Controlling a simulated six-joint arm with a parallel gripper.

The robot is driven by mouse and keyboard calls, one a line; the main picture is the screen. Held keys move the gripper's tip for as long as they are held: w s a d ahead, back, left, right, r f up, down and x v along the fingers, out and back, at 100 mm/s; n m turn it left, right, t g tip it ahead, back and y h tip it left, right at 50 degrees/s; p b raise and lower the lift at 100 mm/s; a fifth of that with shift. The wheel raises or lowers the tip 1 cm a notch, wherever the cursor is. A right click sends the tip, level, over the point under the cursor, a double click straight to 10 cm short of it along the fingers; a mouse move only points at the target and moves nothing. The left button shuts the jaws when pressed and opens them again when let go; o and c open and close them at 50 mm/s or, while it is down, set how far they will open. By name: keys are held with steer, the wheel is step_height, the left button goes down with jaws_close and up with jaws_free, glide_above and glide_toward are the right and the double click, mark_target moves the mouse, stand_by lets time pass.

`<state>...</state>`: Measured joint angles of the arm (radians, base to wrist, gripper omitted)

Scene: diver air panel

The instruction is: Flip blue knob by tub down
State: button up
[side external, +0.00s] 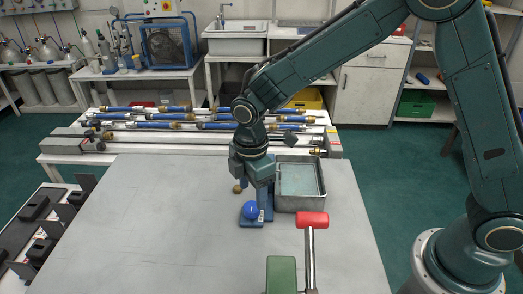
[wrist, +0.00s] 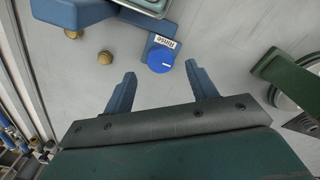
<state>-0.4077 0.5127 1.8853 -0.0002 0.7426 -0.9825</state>
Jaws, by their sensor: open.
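The blue knob (side external: 250,210) sits on a small blue mount beside the metal tub (side external: 322,185), on the grey table. In the wrist view the round knob (wrist: 160,60) has a short white mark on its lower right side and a "rinse" label just above it. The tub's edge (wrist: 150,6) shows at the top of that view. My gripper (wrist: 161,69) is open and empty, its two blue-grey fingers apart with the knob ahead of and between the tips. In the side view my gripper (side external: 256,190) hangs just above and behind the knob; contact cannot be told.
A red-handled lever (side external: 312,220) stands on the table at front right, by a green block (side external: 281,274). Brass knobs (wrist: 105,57) lie left of the blue knob. A rack of blue-sleeved rods (side external: 150,125) stands behind. The table's left side is clear.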

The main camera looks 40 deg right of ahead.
mark_target(253, 206)
step_height(253, 206, up, 9)
stand_by(0.4)
steer(key=s+d+r+m+t, duration=0.3)
steer(key=s+d+r+m, duration=0.5)
steer(key=s+d+r, duration=0.25)
steer(key=s+d+m+t, duration=0.2)
steer(key=s+d+m, duration=0.5)
steer(key=s, duration=0.5)
steer(key=shift+f+m+t, duration=0.25)
steer(key=shift+m+t, duration=0.05)
steer(key=shift+m, duration=0.2)
